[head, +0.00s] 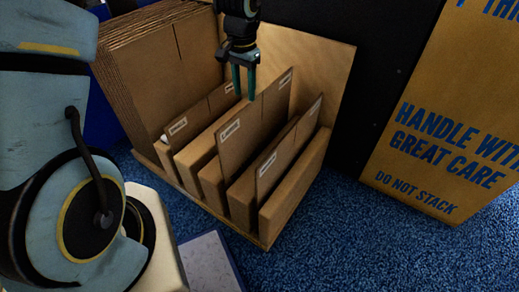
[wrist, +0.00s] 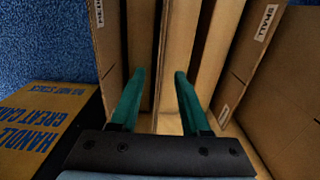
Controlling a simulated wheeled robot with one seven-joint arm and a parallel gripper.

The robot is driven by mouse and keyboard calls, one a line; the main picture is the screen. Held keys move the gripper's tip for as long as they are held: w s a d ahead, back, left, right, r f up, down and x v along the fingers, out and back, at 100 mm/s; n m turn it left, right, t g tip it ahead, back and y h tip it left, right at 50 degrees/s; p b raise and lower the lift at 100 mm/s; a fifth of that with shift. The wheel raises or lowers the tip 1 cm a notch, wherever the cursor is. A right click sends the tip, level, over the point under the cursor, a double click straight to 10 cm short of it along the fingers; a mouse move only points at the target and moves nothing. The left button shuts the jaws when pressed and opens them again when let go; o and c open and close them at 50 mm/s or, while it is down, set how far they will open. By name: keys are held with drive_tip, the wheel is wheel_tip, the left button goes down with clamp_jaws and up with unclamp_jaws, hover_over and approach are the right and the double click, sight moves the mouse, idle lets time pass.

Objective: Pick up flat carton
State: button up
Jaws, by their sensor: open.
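Several flat brown cartons with white labels stand upright in a wooden rack (head: 265,240). In the head view they are a left carton (head: 193,123), a middle carton (head: 250,124) and a right carton (head: 288,153). My gripper (head: 243,96) is open, pointing down at the top edge of the middle carton. In the wrist view its two green fingers (wrist: 158,76) are apart, with a thin upright brown panel edge between them. I cannot tell whether they touch it. A panel labelled "SMALL" (wrist: 240,70) stands to their right, and another labelled panel (wrist: 108,35) to their left.
Thick brown dividers separate the rack's slots. A stack of large flat cardboard sheets (head: 150,65) stands at the rack's left. A large box marked "HANDLE WITH GREAT CARE" (head: 440,120) stands at the right.

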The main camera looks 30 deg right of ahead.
sight(245, 107)
wheel_tip(245, 107, down, 9)
drive_tip(key=shift+w+r+b, duration=0.1)
drive_tip(key=shift+b, duration=0.75)
clamp_jaws()
drive_tip(key=shift+r, duration=0.1)
idle(0.8)
